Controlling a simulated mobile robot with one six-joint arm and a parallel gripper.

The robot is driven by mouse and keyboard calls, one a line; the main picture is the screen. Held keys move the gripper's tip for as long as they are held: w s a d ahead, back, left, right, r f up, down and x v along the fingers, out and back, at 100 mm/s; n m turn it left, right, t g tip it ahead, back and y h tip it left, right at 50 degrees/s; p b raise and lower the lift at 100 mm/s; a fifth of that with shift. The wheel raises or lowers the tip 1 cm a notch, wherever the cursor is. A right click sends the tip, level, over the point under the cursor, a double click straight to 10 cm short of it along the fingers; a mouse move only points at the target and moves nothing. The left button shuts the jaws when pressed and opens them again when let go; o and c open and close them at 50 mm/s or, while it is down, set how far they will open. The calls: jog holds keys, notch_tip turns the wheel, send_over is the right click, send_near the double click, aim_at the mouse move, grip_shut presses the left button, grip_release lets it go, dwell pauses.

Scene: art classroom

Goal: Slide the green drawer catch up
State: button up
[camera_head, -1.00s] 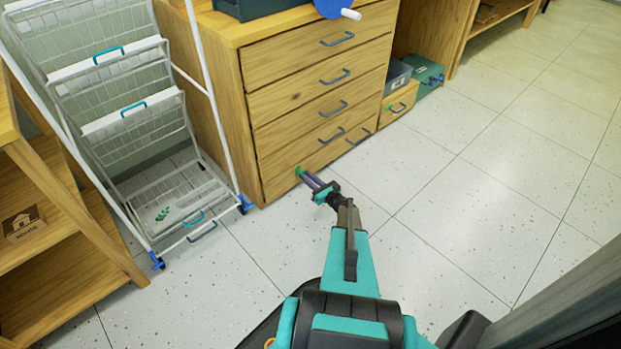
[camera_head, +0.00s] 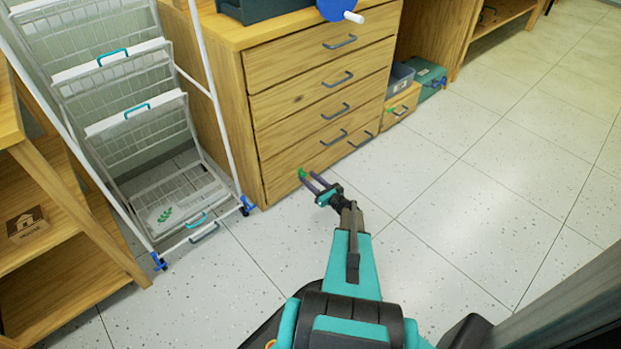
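The green drawer catch (camera_head: 302,173) is a small green piece low on the front of the wooden drawer cabinet (camera_head: 258,130), near its bottom left corner. My gripper (camera_head: 308,175) is in front of it, with its two dark fingers pointing at the cabinet. The fingers are spread, with a gap between them, and hold nothing that I can see. The left fingertip is right by the catch; I cannot tell whether it touches it. The catch is small and partly covered by the fingertip.
A white wire rack (camera_head: 150,130) on blue-footed casters stands left of the cabinet. A wooden shelf (camera_head: 60,240) is at far left. A small wooden drawer box (camera_head: 402,103) with another green piece sits right of the cabinet. The tiled floor (camera_head: 460,210) to the right is clear.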

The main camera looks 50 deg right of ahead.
jog(key=s+p, duration=0.2)
jog(key=s, duration=1.1)
jog(key=shift+a+p, duration=0.4)
jog(key=shift+a, duration=0.05)
